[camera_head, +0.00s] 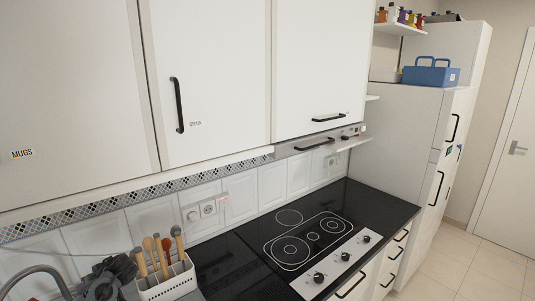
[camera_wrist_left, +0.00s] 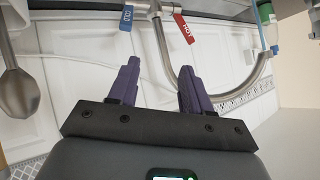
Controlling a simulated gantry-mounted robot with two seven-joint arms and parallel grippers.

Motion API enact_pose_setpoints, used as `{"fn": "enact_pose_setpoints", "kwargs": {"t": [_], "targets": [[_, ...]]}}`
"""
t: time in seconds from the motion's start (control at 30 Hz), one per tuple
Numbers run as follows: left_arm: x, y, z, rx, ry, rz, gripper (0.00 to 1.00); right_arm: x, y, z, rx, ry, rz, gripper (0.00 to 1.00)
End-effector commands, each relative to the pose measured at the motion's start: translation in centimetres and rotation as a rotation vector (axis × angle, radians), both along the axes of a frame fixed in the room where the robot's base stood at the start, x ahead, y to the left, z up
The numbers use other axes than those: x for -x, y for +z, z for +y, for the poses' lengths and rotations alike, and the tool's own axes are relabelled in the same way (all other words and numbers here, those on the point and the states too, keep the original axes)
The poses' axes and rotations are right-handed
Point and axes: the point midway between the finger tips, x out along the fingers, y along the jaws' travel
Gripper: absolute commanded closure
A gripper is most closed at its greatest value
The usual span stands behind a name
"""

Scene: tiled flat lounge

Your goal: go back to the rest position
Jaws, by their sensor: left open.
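My left gripper (camera_wrist_left: 159,68) shows in the left wrist view. Its two dark purple fingers are apart with nothing between them. A curved metal tap pipe (camera_wrist_left: 163,50) passes behind the fingers; I cannot tell how far off it is. The head view shows neither gripper. My right gripper is in no view.
A red HOT tag (camera_wrist_left: 185,28) and a blue COLD tag (camera_wrist_left: 126,18) hang near the pipe. A metal spoon (camera_wrist_left: 15,90) hangs at left. The head view shows a white utensil holder (camera_head: 168,284), a black hob (camera_head: 310,238), wall cupboards (camera_head: 205,80) and a tall fridge (camera_head: 400,140).

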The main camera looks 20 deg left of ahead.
Motion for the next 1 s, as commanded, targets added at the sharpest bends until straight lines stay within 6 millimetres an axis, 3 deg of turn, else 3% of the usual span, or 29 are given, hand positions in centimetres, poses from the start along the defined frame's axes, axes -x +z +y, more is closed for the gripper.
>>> {"fn": "enact_pose_setpoints", "kwargs": {"t": [0.17,0.2,0.37,0.57,0.67,0.8,1.0], "targets": [[2.4,3.5,4.5,-0.075,0.052,0.0,0.51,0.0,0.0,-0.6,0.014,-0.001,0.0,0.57],[2.2,2.0,2.9,-0.065,-0.005,0.038,0.51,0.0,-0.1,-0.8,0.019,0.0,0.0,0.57],[2.6,-0.5,-0.8,-0.059,-0.177,0.153,0.51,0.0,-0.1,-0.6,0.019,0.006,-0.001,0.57],[4.5,-4.1,-6.9,-0.047,-0.446,0.333,0.51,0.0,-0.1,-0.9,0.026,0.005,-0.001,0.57],[6.6,-6.2,-11.2,-0.04,-0.627,0.45,0.51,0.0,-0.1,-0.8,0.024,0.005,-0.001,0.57],[10.9,-8.4,-18.0,-0.029,-0.91,0.619,0.51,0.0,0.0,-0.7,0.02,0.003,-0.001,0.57],[16.6,-8.9,-25.3,-0.024,-1.221,0.781,0.51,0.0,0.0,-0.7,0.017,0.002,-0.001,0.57]]}}
